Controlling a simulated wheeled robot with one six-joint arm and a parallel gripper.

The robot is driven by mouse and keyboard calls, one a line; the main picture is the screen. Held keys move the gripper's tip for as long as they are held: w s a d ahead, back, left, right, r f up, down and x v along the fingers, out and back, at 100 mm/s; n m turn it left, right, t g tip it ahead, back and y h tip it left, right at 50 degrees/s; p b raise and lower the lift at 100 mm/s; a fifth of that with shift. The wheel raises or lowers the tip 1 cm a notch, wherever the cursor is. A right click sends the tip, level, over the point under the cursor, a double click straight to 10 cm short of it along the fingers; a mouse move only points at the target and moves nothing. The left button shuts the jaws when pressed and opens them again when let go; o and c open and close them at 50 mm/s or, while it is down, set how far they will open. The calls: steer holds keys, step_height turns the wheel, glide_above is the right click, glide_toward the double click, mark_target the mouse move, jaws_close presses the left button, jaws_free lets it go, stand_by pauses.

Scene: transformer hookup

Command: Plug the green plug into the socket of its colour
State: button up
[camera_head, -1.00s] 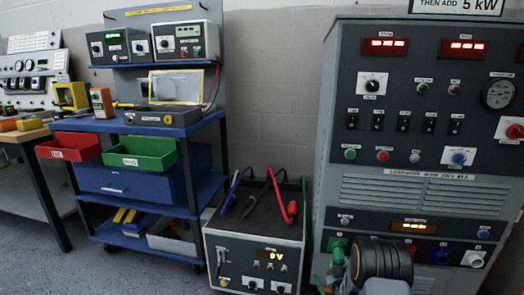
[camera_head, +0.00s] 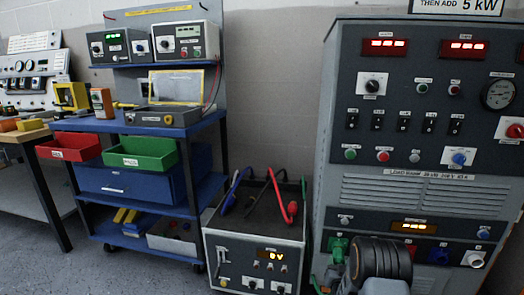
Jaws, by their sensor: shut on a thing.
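The green socket (camera_head: 337,246) is at the left end of the socket row low on the grey cabinet. My dark ridged wrist (camera_head: 380,262) covers the part of the row to its right. My gripper (camera_head: 338,277) is low in the picture, just below the green socket and mostly hidden by the wrist and the frame's bottom edge. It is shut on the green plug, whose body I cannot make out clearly. A green cable (camera_head: 316,284) runs down beside the cabinet's left foot. I cannot tell the gap between plug and socket.
A blue socket (camera_head: 438,255) and a white one (camera_head: 474,258) are to the right of my wrist. A power unit (camera_head: 256,250) with blue, black and red leads stands left of the cabinet. A blue cart (camera_head: 150,185) with red and green bins stands further left.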

steer(key=shift+a+f+m+y, duration=0.3)
steer(key=shift+a+f, duration=0.05)
steer(key=shift+a, duration=0.05)
steer(key=o, duration=1.3)
steer(key=shift+w+d, duration=0.1)
steer(key=shift+d+r, duration=0.15)
steer(key=shift+c, duration=1.2)
